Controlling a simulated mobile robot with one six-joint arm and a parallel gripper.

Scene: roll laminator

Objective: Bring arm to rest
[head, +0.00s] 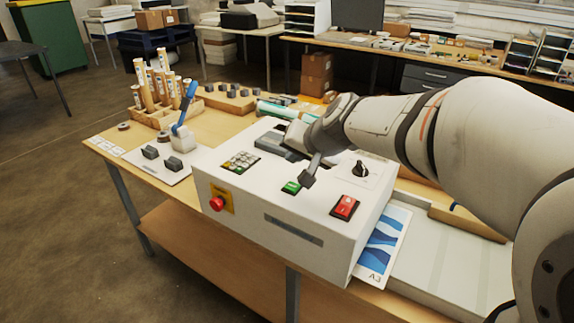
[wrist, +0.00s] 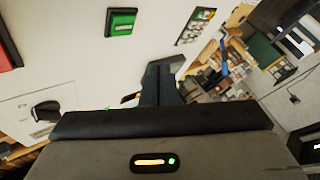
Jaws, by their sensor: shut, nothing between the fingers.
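My gripper (head: 308,180) hangs just above the top panel of the white laminator (head: 270,215), close to the green switch (head: 291,187). In the wrist view the dark fingers (wrist: 160,82) are together with nothing between them. The green switch (wrist: 122,22) shows beyond the fingers, to their left, apart from them. My arm reaches in from the right and hides part of the machine's back. A red rocker switch (head: 344,207), a black knob (head: 360,169) and a keypad (head: 241,161) are on the panel. A red emergency button (head: 216,203) is on the front.
A blue-handled lever (head: 185,110) stands on a white plate to the left. Cardboard tubes (head: 150,88) stand in a wooden rack behind it. A printed A3 sheet (head: 382,243) sticks out at the machine's right side.

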